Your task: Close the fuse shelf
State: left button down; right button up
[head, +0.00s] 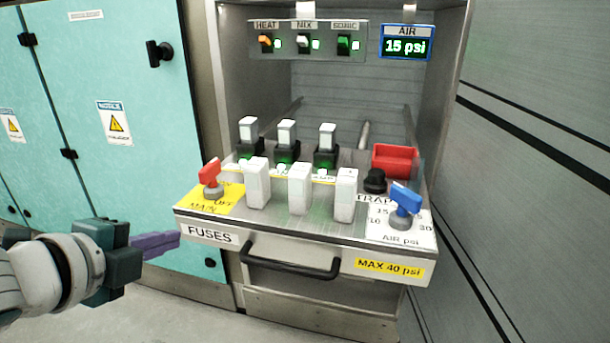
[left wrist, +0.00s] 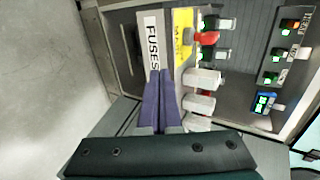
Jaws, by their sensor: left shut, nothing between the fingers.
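The fuse shelf (head: 217,236) is pulled out from the metal cabinet, with a FUSES label and a black bar handle (head: 290,268) on its front. In the left wrist view the shelf front (left wrist: 153,45) is ahead of my fingers. My left gripper (head: 176,240) is shut and empty, to the left of the shelf's front left corner. Its purple fingers (left wrist: 160,100) are together in the left wrist view and overlap the shelf's edge there; I cannot tell if they touch. My right gripper is not in view.
White fuses (head: 300,188), a red switch (head: 210,174) and a blue valve (head: 403,200) stand up from the shelf. Teal cabinets (head: 90,110) are at the left, a grey wall (head: 540,150) at the right. Floor in front is clear.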

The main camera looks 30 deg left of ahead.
aim_at(209, 218)
pick_arm(q)
jog(key=x, duration=0.2)
jog(key=b+x, duration=0.1)
jog(key=x, duration=0.1)
jog(key=r+b+x, duration=0.1)
jog(key=x, duration=0.1)
jog(key=shift+w+a, duration=0.1)
jog(key=shift+w, duration=0.3)
jog(key=shift+w+a, duration=0.2)
jog(key=shift+w, duration=0.55)
